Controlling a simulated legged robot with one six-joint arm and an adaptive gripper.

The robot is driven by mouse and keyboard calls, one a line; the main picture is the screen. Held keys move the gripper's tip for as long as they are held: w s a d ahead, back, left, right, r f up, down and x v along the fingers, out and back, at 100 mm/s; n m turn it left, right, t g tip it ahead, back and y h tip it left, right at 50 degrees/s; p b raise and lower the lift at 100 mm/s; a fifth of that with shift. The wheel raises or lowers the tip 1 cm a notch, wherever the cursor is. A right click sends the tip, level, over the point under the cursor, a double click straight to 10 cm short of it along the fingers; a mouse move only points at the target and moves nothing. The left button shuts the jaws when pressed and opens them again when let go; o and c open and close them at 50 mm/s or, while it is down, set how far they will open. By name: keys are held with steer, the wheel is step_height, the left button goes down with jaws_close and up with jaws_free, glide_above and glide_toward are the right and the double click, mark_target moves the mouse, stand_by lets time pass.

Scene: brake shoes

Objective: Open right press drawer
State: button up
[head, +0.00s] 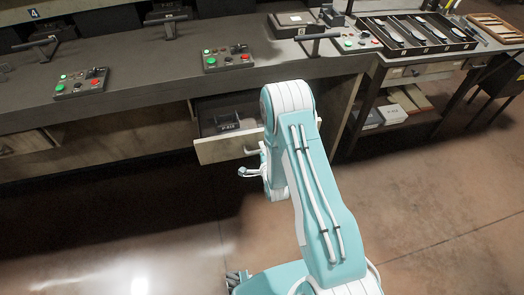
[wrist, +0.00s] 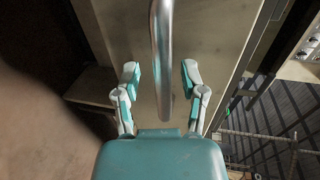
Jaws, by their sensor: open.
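The press drawer (head: 222,149) is pulled partly out below the bench in the head view, with a pale front and a dark inside. Its curved metal handle (head: 251,152) shows at the right of that front. In the wrist view the handle (wrist: 162,50) runs down from the top edge between my two fingers. My gripper (wrist: 160,74) is open, with one finger on each side of the handle and gaps on both sides. In the head view my gripper (head: 247,171) is just below the handle, partly hidden by my arm.
A small dark object (head: 228,121) lies in the open drawer. Another drawer (head: 27,142) is at the far left. Control boxes (head: 228,59) with coloured buttons stand on the bench. A side table (head: 420,68) with trays is at the right. The floor in front is clear.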

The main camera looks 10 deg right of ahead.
steer(key=v, duration=1.2)
steer(key=w+r+n+g, duration=0.2)
steer(key=w+r+n, duration=0.3)
steer(key=r, duration=0.4)
step_height(320, 180, up, 12)
steer(key=s+n+g, duration=0.1)
steer(key=n+g, duration=0.2)
steer(key=n, duration=0.1)
steer(key=s+r+n+g, duration=0.2)
steer(key=s+r+n, duration=0.2)
steer(key=s+r, duration=0.3)
steer(key=s+r+n+g, duration=0.3)
steer(key=s+r+n, duration=0.2)
steer(key=s, duration=1.2)
step_height(320, 180, up, 3)
steer(key=shift+r, duration=0.15)
